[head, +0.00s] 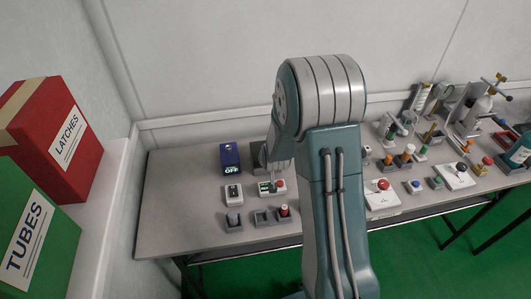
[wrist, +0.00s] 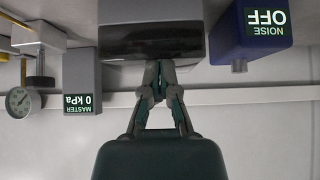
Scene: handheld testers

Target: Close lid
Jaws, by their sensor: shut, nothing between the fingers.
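In the wrist view, which looks upside down, my gripper (wrist: 158,72) is shut and empty. Its fingertips are at the lower edge of a grey box (wrist: 150,14) with a dark front panel (wrist: 152,42); I cannot tell whether they touch it. In the head view a grey box (head: 258,154) stands at the back of the table beside my arm, which partly hides it. No lid can be clearly made out, nor whether one is open or shut.
A blue box reading OFF (head: 230,158) stands left of the grey box. A grey MASTER gauge box (wrist: 82,78) shows in the wrist view. The table's left end is clear.

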